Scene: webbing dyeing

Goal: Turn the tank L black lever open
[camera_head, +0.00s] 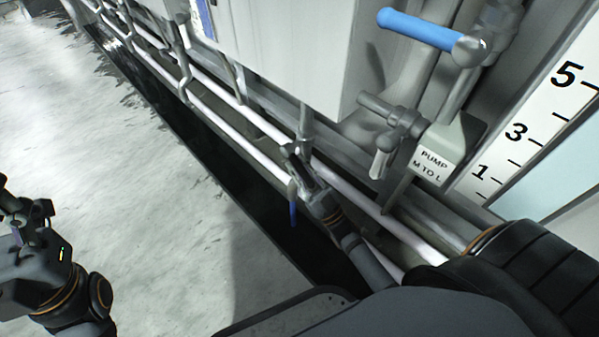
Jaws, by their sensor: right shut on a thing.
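My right gripper (295,163) reaches up along the pipes in the middle of the view. Its jaws are shut on a small part below a vertical grey pipe (306,122). The jaws cover most of that part, so I cannot make out its colour or shape. No black lever shows clearly, and no tank L label is readable. A thin blue-tipped handle (293,213) hangs just below the gripper. My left gripper (24,199) is at the left edge, far from the pipes, with its fingers apart and nothing visible between them.
A large blue-handled lever (418,28) is at the upper right. A grey valve (392,125) sits beside a box labelled PUMP M TO L (436,160). White pipes (240,142) run diagonally over a dark trench (215,165). The concrete floor (130,200) is clear.

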